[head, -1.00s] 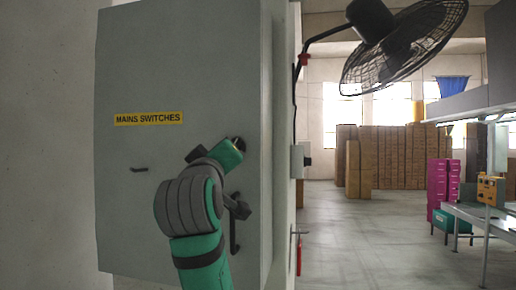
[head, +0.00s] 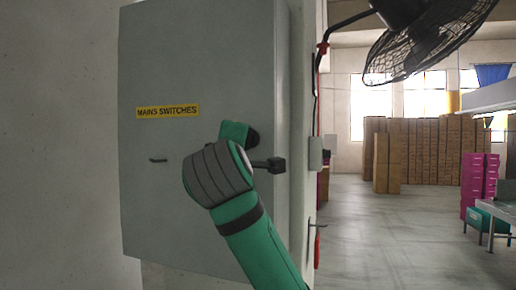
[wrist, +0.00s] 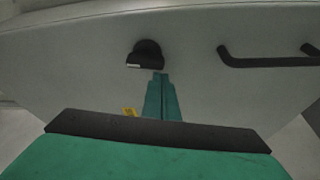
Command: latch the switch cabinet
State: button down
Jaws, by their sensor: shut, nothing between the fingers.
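The grey switch cabinet (head: 200,75) hangs on the wall, with a yellow MAINS SWITCHES label (head: 168,111) on its door. No gap shows at the door, but I cannot tell whether it is fully closed. In the wrist view, a black latch knob (wrist: 146,54) and a black bar handle (wrist: 268,61) are on the door face. My gripper (wrist: 160,76) is shut and empty, its fingertips close to the knob; contact is unclear. A dark round part beside my wrist may be the knob or mine.
A small dark fitting (head: 158,160) sits left on the door. A black fan (head: 425,40) juts out at upper right. Stacked cartons (head: 430,150), magenta boxes (head: 480,180) and a bench stand further back. The floor (head: 390,230) right of the cabinet is clear.

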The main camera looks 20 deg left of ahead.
jog(key=shift+a, duration=0.15)
jog(key=a, duration=0.5)
jog(key=v, duration=1)
jog(key=shift+d+r, duration=0.3)
jog(key=shift+d, duration=0.1)
jog(key=shift+w, duration=0.1)
